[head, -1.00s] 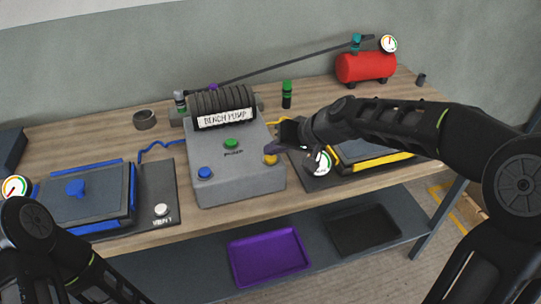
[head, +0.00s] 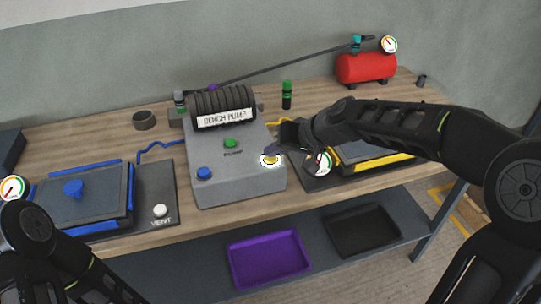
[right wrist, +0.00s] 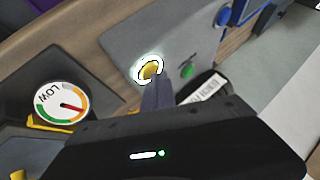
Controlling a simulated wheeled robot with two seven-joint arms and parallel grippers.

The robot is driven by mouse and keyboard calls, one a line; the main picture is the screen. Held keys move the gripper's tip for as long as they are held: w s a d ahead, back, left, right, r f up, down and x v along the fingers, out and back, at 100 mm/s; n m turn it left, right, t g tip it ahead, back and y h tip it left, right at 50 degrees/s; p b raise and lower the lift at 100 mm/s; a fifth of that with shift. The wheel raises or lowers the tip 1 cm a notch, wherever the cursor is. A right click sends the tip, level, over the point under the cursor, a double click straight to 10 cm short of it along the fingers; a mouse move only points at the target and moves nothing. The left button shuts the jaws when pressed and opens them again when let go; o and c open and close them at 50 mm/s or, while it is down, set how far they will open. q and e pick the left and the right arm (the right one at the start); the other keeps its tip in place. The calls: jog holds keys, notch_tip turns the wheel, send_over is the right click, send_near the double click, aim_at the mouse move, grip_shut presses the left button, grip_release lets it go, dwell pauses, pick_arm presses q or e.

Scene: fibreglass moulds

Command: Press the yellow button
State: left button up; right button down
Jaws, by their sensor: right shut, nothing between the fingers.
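The yellow button (head: 270,160) is on the top of the grey bench pump box (head: 238,187), near its right front corner. A bright white ring surrounds it. It also shows in the right wrist view (right wrist: 150,70), just beyond the fingertips. My right gripper (head: 275,148) is shut and empty, its tip right at the button's far edge. In the right wrist view its fingers (right wrist: 156,86) overlap the button's edge; I cannot tell whether they touch it. My left arm enters at the lower left, but its gripper is out of view.
A blue button (head: 204,173) and a green button (head: 230,143) share the box top. A gauge (head: 320,164) and a yellow-edged mould stand close on the right. A blue mould (head: 82,200) lies left. Purple and black trays are on the lower shelf.

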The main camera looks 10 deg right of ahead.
aim_at(274, 160)
jog(key=shift+r, duration=0.25)
jog(key=shift+r+p, duration=2.3)
jog(key=shift+r, duration=0.75)
